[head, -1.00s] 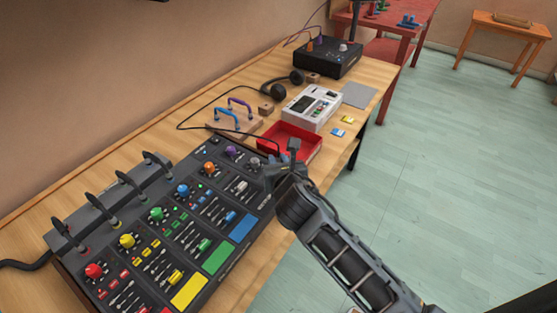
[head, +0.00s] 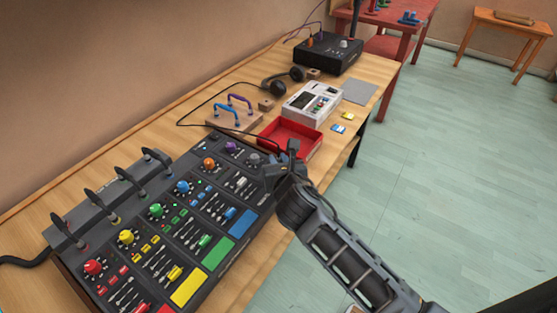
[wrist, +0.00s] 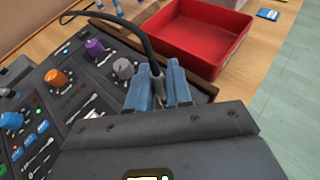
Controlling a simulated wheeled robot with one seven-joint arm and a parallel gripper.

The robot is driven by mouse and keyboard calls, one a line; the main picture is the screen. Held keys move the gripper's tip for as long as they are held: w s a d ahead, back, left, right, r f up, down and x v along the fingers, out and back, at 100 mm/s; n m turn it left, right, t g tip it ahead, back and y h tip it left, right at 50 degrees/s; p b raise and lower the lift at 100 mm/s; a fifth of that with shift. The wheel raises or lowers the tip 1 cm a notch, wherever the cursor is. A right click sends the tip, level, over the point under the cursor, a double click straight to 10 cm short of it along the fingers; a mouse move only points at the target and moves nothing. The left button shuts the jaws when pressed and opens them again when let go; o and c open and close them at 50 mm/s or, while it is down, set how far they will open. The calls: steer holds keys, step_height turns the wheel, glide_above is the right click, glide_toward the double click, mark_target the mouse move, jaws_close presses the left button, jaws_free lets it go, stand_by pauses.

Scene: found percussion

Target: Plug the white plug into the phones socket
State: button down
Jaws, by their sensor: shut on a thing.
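My gripper (head: 270,168) is over the right end of the black mixer (head: 222,264), near its grey knob (head: 254,159). In the wrist view its two blue-grey fingers (wrist: 160,78) are shut on a small plug (wrist: 158,92), with a black cable (wrist: 135,28) running up and left from it. Most of the plug is hidden between the fingers, so its white colour is not clear. The cable leads toward the black headphones (head: 285,80) on the bench. I cannot make out the phones socket in either view.
A red tray (head: 291,148) lies just beyond the gripper, with a white cassette deck (head: 312,101) behind it. A black box (head: 328,55) stands at the far end. A board with blue and purple handles (head: 236,122) lies left of the tray. The wooden bench's front edge is close.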

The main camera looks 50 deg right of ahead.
steer(key=shift+f+b, duration=0.4)
steer(key=shift+f, duration=0.7)
steer(key=c, duration=1)
jaws_free()
steer(key=shift+o, duration=0.2)
steer(key=v, duration=0.8)
steer(key=shift+b, duration=0.3)
steer(key=shift+w, duration=0.1)
